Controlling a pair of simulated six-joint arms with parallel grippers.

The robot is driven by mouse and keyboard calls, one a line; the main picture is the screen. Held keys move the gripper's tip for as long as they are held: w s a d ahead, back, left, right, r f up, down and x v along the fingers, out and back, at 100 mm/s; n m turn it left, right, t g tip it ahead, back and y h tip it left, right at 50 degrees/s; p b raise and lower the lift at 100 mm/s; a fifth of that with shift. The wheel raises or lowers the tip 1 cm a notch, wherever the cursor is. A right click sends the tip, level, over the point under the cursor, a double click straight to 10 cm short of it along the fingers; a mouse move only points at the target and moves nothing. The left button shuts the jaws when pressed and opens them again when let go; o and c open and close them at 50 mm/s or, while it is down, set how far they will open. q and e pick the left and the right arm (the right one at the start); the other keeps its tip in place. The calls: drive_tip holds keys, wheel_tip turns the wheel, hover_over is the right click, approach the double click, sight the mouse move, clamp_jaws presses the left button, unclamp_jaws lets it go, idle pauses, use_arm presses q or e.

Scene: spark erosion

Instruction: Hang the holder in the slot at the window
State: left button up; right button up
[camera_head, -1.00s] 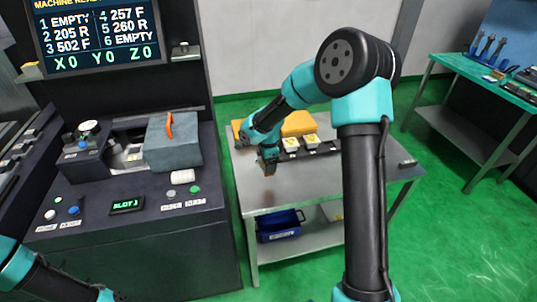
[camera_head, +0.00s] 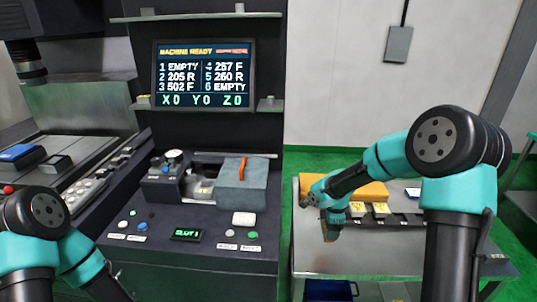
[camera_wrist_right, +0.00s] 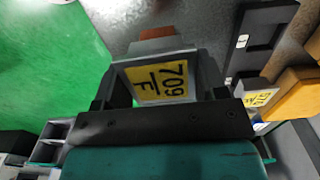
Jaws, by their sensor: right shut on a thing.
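My right gripper (camera_head: 331,232) is shut on a holder (camera_wrist_right: 160,80) above the metal table. In the right wrist view the holder is a grey block with a yellow label reading 709 F and a reddish-brown end, between the two fingers (camera_wrist_right: 163,92). In the head view the holder is small and mostly hidden by the gripper. The window (camera_head: 203,187) is an opening in the dark machine console, left of a grey cover (camera_head: 242,188) with an orange handle. Pale parts show inside, but I cannot make out the slot. My left arm shows at lower left; its gripper is out of view.
The screen (camera_head: 203,75) lists slots 1 and 6 as EMPTY. A small display (camera_head: 186,235) reads SLOT 1, with buttons around it. A dark rack with yellow-labelled holders (camera_head: 380,209) and an orange-yellow box (camera_head: 362,192) sit on the metal table (camera_head: 375,257). The table's front is clear.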

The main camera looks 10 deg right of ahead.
drive_tip(key=shift+w+a+r+n, duration=0.2)
drive_tip(key=shift+w+a+n, duration=0.1)
drive_tip(key=shift+a+n, duration=0.45)
drive_tip(key=w+a+r+n, duration=0.1)
drive_tip(key=a+n, duration=0.5)
drive_tip(key=n, duration=0.2)
drive_tip(key=w+a+r+n, duration=0.2)
drive_tip(key=a+n, duration=0.4)
drive_tip(key=n, duration=0.2)
drive_tip(key=shift+r, duration=0.3)
drive_tip(key=shift+d, duration=0.15)
